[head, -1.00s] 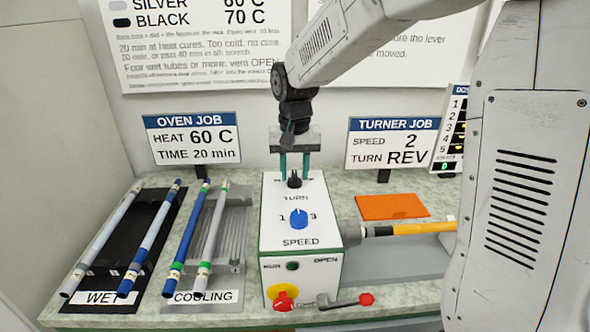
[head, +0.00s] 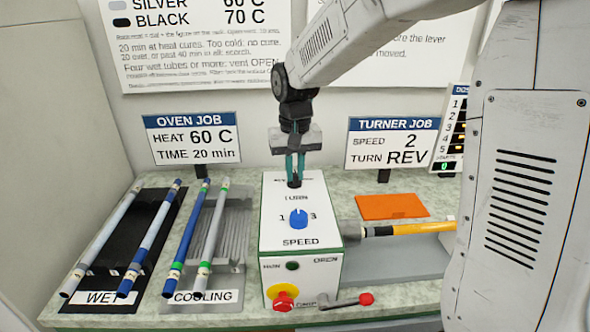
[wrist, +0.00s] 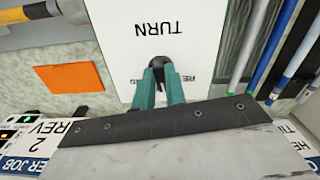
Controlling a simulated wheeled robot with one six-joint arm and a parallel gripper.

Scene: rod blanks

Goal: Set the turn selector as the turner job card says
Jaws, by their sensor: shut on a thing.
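The turner box (head: 300,222) is white with a green edge and stands in the middle of the bench. Its black turn selector knob (head: 294,181) is at the top of its face; it also shows in the wrist view (wrist: 160,63). My gripper (head: 295,178) is shut on this knob from above, its teal fingers on either side; their tips also show in the wrist view (wrist: 160,72). The fingers partly hide the knob and its end labels, so its setting is unclear. The turner job card (head: 393,143) reads SPEED 2, TURN REV.
Below are a blue speed knob (head: 298,218), a red-and-yellow button (head: 284,298) and a red-tipped lever (head: 350,300). A wet rack (head: 100,290) and a cooling rack (head: 235,240) hold tubes at left. An orange pad (head: 391,206) lies behind an orange rod (head: 420,229) at right.

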